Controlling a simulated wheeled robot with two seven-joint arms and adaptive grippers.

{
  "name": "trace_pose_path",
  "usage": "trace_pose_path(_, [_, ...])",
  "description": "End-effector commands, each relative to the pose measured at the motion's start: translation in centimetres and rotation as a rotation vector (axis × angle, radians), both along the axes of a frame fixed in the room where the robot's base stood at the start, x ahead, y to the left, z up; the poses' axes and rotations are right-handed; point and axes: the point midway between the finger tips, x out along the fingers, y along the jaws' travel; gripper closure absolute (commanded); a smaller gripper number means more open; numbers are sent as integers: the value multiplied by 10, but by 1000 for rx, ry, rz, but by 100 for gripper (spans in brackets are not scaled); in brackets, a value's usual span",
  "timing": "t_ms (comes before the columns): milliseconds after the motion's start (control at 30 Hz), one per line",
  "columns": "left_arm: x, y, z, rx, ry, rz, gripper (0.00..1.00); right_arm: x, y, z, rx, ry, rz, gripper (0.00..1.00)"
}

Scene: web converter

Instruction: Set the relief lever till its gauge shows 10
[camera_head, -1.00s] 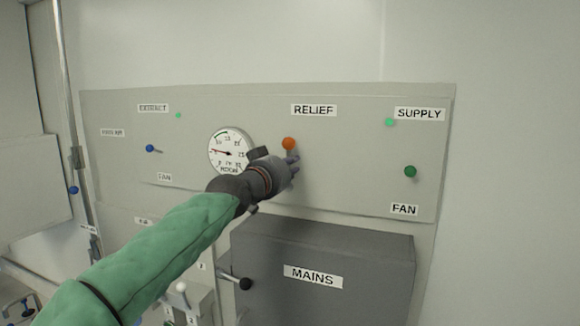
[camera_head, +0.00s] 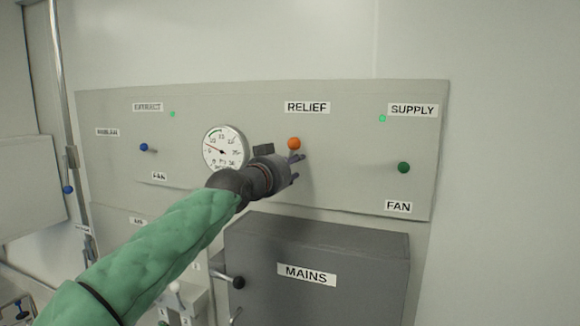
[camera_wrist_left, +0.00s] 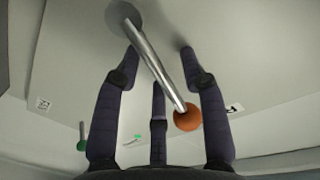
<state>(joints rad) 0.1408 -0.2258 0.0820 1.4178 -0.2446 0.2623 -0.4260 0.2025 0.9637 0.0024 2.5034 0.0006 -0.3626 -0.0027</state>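The relief lever shows as an orange knob (camera_head: 293,144) under the RELIEF label (camera_head: 307,107). In the left wrist view its bare metal rod (camera_wrist_left: 156,62) runs from a round base on the panel to the orange knob (camera_wrist_left: 188,117). My left gripper (camera_head: 296,168) is at the lever, just below the knob in the head view. Its fingers (camera_wrist_left: 160,75) are spread, with the rod between them and the knob close to the right finger; contact is unclear. The round white gauge (camera_head: 224,148) is left of the lever, its needle pointing left and slightly up; its numbers are hard to read.
A green knob (camera_head: 403,167) sits right on the panel above a FAN label. A blue knob (camera_head: 144,147) is at the left. The grey MAINS box (camera_head: 330,250) juts out below my gripper, with a black-knobbed handle (camera_head: 238,282) at its left.

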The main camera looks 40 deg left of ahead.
Motion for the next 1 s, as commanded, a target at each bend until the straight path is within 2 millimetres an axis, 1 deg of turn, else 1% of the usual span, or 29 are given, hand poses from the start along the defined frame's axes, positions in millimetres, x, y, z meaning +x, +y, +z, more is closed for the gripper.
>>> trace_pose_path(167, [-1, 0, 1, -1, -1, 1, 58, 0, 0, 0, 0, 0, 0, 60])
trace_pose_path(333, [-12, -2, 1, 0, -2, 0, 58, 0, 0, 0, 0, 0, 0, 60])
trace_pose_path(467, [-31, -6, 2, 0, -3, 0, 58, 0, 0, 0, 0, 0, 0, 60])
trace_pose_path(700, [-74, -16, 3, 1, -3, -1, 58, 0, 0, 0, 0, 0, 0, 60])
trace_pose_path(800, [-90, -19, 3, 0, -3, -1, 58, 0, 0, 0, 0, 0, 0, 60])
trace_pose_path(900, [-102, -21, 4, 0, -2, 0, 58, 0, 0, 0, 0, 0, 0, 60])
trace_pose_path(1000, [-111, -23, 3, 0, 0, 0, 58, 0, 0, 0, 0, 0, 0, 60])
